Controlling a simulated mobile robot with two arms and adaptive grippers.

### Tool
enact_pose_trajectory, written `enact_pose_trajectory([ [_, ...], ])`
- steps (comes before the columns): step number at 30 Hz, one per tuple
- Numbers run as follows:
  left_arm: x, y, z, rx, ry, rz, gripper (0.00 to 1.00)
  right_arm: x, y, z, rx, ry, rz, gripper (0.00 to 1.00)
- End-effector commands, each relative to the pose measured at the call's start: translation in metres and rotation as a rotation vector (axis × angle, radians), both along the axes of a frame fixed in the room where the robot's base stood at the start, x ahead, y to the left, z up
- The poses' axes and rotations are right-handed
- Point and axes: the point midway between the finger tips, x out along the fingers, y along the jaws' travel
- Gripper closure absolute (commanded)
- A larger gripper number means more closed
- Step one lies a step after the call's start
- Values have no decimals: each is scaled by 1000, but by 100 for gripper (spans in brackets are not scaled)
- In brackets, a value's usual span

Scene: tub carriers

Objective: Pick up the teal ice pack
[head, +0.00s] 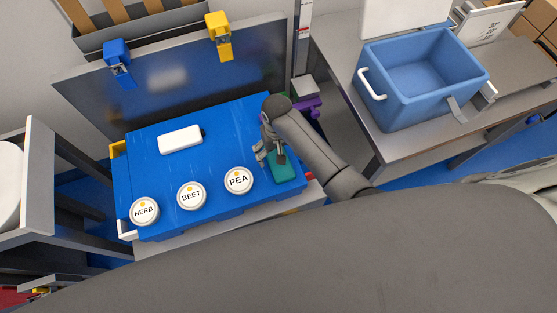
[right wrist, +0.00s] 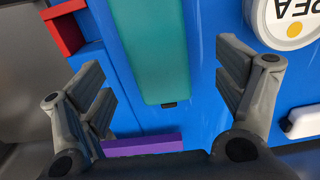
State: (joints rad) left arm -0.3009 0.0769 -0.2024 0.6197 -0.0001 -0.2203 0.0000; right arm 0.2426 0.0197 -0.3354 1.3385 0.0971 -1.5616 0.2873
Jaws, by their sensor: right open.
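The teal ice pack (head: 287,170) lies flat on the right end of the blue surface, to the right of the PEA tub (head: 239,180). My right arm and gripper cover part of it in the head view. In the right wrist view the teal ice pack (right wrist: 150,45) runs down from the top edge, between and beyond my fingers. My right gripper (head: 264,151) is open and empty, over the pack's far end, and its fingers show on both sides in the right wrist view (right wrist: 160,85). My left gripper is not in view.
The BEET tub (head: 191,195) and HERB tub (head: 145,211) stand left of the PEA tub. A white block (head: 180,139) lies behind them. A grey upright panel (head: 180,65) with blue and yellow clips stands behind. An open, empty blue cooler (head: 395,105) sits on the right table.

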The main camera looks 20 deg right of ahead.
Motion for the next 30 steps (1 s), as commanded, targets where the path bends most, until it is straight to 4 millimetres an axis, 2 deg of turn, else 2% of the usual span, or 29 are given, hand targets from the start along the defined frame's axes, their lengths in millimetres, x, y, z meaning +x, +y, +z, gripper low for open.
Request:
enact_pose_trajectory([
  [10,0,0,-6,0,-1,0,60,-1,-4,-45,0,1,1,12],
  [20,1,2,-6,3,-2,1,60,-1,-4,-50,0,0,1,12],
  [30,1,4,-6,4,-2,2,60,-1,-4,-50,0,0,1,56],
])
